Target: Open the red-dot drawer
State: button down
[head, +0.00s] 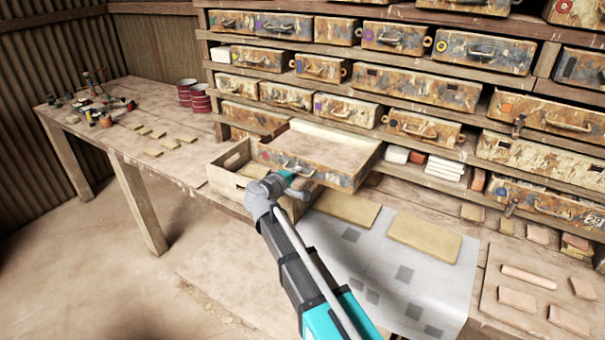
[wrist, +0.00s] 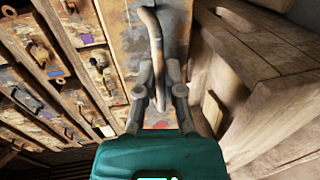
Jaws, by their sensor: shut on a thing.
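The red-dot drawer (head: 330,150) is pulled well out of the shelf rack in the head view. Its open top shows a pale, empty-looking inside, and a small reddish dot (head: 264,156) marks the left of its worn front. My gripper (head: 291,174) is at the drawer's front. In the wrist view my gripper (wrist: 160,75) is shut on the drawer's bar handle (wrist: 152,30), with a finger on each side. The head view partly hides the handle behind my gripper.
A wooden crate (head: 214,176) stands on the bench just left of the drawer. Tan slabs (head: 425,238) lie on a grey sheet (head: 345,250) below and right. Other drawers (head: 340,110) in the rack are closed. The floor at front left is clear.

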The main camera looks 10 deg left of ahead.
jog(key=shift+a+f, duration=0.1)
jog(key=shift+a, duration=0.1)
jog(key=c, duration=0.9)
grip_release()
jog(key=shift+a, duration=0.1)
jog(key=shift+o, duration=0.8)
jog(key=shift+d, duration=0.2)
jog(key=shift+w, duration=0.1)
